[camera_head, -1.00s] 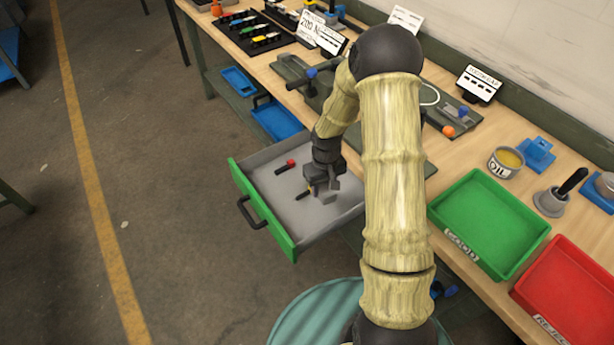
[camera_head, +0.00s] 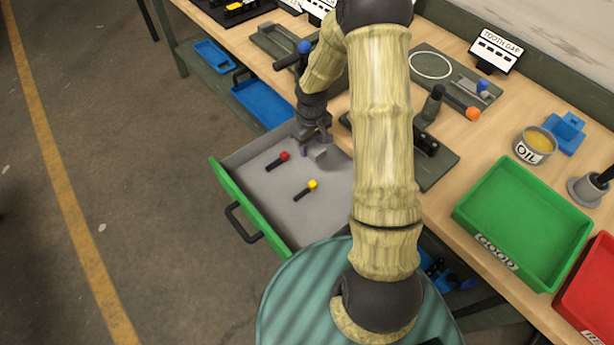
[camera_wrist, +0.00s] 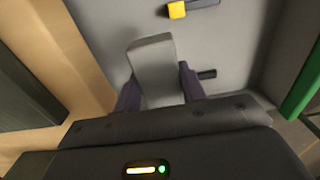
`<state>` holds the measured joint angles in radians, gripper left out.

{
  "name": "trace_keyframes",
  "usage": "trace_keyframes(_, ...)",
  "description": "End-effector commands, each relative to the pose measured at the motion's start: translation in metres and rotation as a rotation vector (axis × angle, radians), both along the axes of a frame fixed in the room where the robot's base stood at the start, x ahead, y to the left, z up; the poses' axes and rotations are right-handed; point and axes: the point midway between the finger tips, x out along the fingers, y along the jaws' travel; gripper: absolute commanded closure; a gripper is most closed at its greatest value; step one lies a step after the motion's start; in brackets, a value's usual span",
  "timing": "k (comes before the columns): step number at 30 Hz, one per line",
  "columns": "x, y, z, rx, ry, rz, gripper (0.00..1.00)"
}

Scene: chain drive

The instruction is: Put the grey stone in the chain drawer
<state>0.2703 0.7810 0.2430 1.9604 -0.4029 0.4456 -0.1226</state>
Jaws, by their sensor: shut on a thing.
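The grey stone (camera_wrist: 153,62), a pale block, is between the two dark fingers of my gripper (camera_wrist: 160,88) in the wrist view. My gripper is shut on it. In the head view my gripper (camera_head: 315,142) is over the far, table-side end of the open drawer (camera_head: 262,192), and the stone (camera_head: 318,155) shows just below the fingers. The drawer has a grey inside and a green front with a black handle. Its grey floor (camera_wrist: 228,45) lies behind the stone in the wrist view. I cannot tell whether the stone touches the floor.
A red-tipped tool (camera_head: 278,161) and a yellow-tipped tool (camera_head: 306,190) lie in the drawer. The drawer floor around them is clear. The bench carries a green tray (camera_head: 470,215), a red tray (camera_head: 598,300), an oil tin (camera_head: 534,147) and fixtures. My arm hides part of the bench.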

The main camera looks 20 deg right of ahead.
Motion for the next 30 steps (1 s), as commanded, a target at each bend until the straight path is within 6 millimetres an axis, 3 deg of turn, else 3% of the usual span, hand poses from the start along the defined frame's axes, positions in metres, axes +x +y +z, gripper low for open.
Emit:
trace_keyframes(10, 0.0, -0.002, -0.006, 0.0, 0.001, -0.004, 0.88)
trace_keyframes(21, 0.0, 0.0, -0.061, 0.001, 0.001, -0.002, 0.88)
trace_keyframes(30, 0.0, 0.0, -0.062, -0.001, 0.0, -0.001, 0.88)
